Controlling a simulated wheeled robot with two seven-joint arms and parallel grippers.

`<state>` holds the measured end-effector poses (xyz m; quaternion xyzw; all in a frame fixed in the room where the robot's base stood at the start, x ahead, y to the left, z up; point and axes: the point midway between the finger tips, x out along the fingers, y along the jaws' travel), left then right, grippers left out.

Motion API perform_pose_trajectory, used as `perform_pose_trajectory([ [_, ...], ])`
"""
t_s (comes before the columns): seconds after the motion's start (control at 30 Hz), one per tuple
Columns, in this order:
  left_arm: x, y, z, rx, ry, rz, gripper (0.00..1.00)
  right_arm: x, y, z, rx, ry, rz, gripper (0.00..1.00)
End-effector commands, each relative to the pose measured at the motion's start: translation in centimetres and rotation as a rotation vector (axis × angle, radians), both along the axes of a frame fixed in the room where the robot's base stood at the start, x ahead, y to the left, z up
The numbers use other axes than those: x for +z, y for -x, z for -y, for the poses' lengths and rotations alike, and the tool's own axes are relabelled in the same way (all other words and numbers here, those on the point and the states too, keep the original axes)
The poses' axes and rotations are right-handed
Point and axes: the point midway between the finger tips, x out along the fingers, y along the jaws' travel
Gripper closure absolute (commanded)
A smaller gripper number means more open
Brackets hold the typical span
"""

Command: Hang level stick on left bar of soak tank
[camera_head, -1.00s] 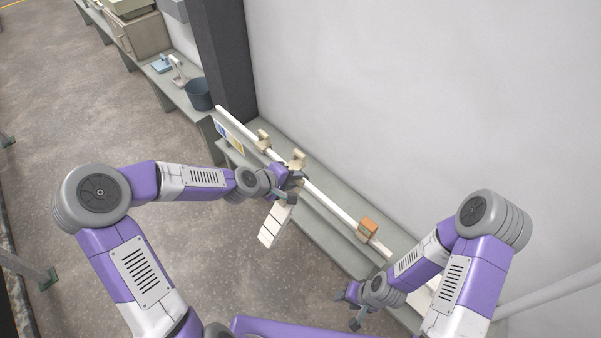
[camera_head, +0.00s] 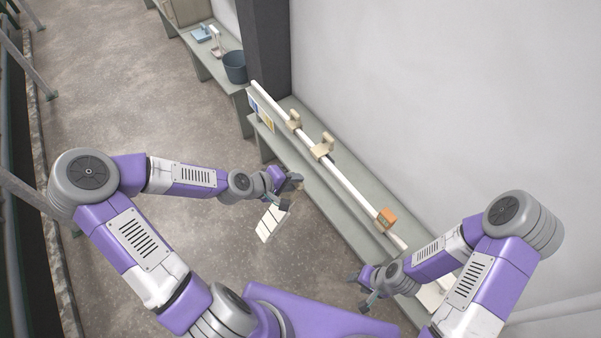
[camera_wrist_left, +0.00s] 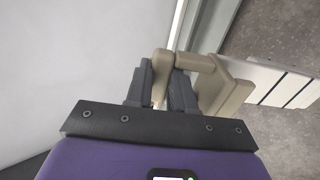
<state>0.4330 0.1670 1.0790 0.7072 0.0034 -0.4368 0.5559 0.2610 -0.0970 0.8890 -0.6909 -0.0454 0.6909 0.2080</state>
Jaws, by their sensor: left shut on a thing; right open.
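The level stick (camera_head: 271,222) is a white strip with dark cross lines and a beige hook. It hangs below my left gripper (camera_head: 291,190), clear of the rail. In the left wrist view, my left gripper (camera_wrist_left: 162,85) is shut on the beige hook (camera_wrist_left: 222,88), and the white strip (camera_wrist_left: 268,80) extends to the right. My right gripper (camera_head: 361,290) is open and appears empty, low in the head view near the bench. I cannot make out a soak tank or its left bar in these frames.
A long white rail (camera_head: 350,190) runs along the wall bench (camera_head: 300,168). Two beige hooks (camera_head: 322,147) and an orange block (camera_head: 386,218) are on it. A dark bucket (camera_head: 235,67) stands on a farther bench. Open floor (camera_head: 130,100) lies to the left.

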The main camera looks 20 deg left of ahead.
Motion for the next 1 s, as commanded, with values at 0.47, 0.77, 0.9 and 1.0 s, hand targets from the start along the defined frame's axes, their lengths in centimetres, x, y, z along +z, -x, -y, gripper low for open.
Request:
perform_pose_trajectory([
  [0.47, -1.0, 3.7, -2.9, 0.004, 0.003, -0.002, 1.00, 2.3, 0.0, 0.0, 0.000, 0.000, 0.000, 0.52],
  [0.77, -1.6, 5.2, -4.1, 0.001, 0.001, 0.000, 1.00, 3.1, 0.0, 0.0, 0.000, 0.000, 0.000, 0.52],
  [0.9, -1.7, 5.5, -4.3, 0.001, 0.001, 0.000, 1.00, 3.2, 0.0, 0.0, 0.000, 0.000, 0.000, 0.52],
  [1.0, -1.7, 5.5, -4.3, -0.001, 0.000, 0.000, 1.00, 3.2, 0.0, 0.0, 0.000, 0.000, 0.000, 0.52],
])
